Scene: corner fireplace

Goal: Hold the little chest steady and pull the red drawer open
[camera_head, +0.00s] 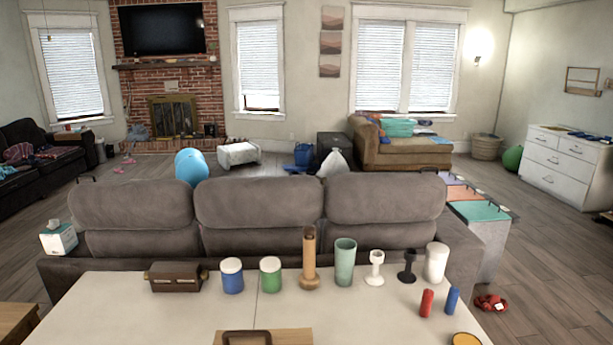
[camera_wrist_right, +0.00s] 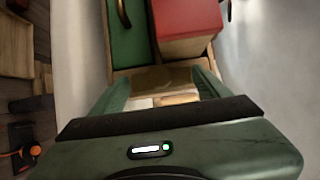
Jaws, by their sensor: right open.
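The little chest shows in part at the bottom edge of the head view as a light wooden top (camera_head: 290,337) with a dark handle, cut off by the frame. In the right wrist view I see its wooden frame (camera_wrist_right: 160,78), a green drawer (camera_wrist_right: 128,38) with a dark curved handle at left, and the red drawer (camera_wrist_right: 187,22) at right. The red drawer's block seems to stand out from the frame; how far I cannot tell. My right gripper (camera_wrist_right: 160,88) is open, its fingers apart at the chest's wooden edge, with nothing clearly gripped. My left gripper is not in view.
Along the table's (camera_head: 130,315) far side stand a brown box (camera_head: 175,278), blue jar (camera_head: 232,276), green jar (camera_head: 270,275), wooden mill (camera_head: 309,262), green cup (camera_head: 345,262) and other items. Red (camera_head: 427,303) and blue (camera_head: 452,301) cylinders stand at right. The table's left front is clear.

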